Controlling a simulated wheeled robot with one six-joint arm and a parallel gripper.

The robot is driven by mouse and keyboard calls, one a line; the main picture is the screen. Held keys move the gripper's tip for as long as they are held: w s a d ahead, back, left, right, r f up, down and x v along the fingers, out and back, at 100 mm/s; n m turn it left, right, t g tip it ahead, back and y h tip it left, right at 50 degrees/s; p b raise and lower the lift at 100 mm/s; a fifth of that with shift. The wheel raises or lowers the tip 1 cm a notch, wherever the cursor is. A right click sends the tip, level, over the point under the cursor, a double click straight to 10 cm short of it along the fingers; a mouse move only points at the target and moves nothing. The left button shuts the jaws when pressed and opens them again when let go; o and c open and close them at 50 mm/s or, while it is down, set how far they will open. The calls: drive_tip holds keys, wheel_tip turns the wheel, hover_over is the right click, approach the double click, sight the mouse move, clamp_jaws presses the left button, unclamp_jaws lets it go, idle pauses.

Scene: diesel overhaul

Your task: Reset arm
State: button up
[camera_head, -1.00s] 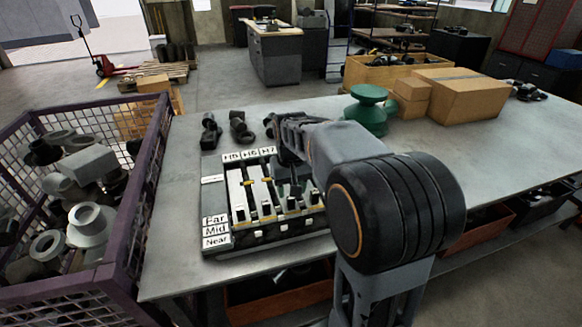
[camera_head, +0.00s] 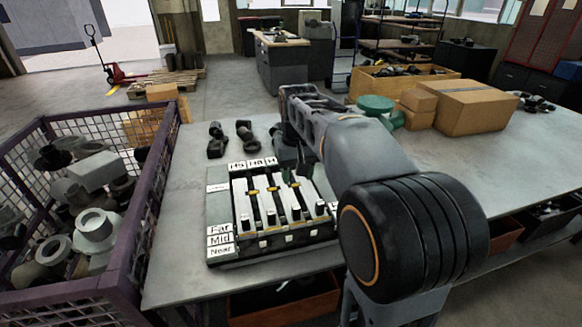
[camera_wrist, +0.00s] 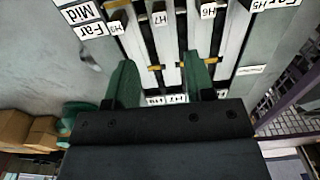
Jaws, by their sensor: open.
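A grey board (camera_head: 215,190) lies on the metal table and also shows in the wrist view (camera_wrist: 225,50). It has several white lanes with yellow marks and dark upright handles (camera_head: 296,213) near its close edge. Labels H5, H6 and H7 mark the lanes, and Far (camera_head: 219,229), Mid and Near stand along the left side. My gripper (camera_wrist: 160,82) has two green fingers spread apart above the lanes, with nothing visible between them. In the head view my arm hides part of the board's right side and most of my gripper.
A purple mesh crate (camera_head: 135,230) of metal parts stands left of the table. Dark fittings (camera_head: 244,131) lie behind the board. A green round part (camera_head: 376,104) and cardboard boxes (camera_head: 474,106) stand at the back right. The table's right side (camera_head: 500,160) is mostly clear.

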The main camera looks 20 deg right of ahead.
wheel_tip(320, 180, down, 3)
drive_tip(key=shift+r+t, duration=0.1)
drive_tip(key=shift+t, duration=0.2)
drive_tip(key=s+a+f+t, duration=0.1)
drive_tip(key=s+a+f, duration=0.1)
drive_tip(key=s, duration=0.5)
drive_tip(key=s+a+f+n+t, duration=0.1)
drive_tip(key=s+a+f+t, duration=0.1)
drive_tip(key=s, duration=0.4)
drive_tip(key=shift+s+a+f+n, duration=0.35)
drive_tip(key=shift+a+f, duration=0.3)
drive_tip(key=shift+f, duration=0.15)
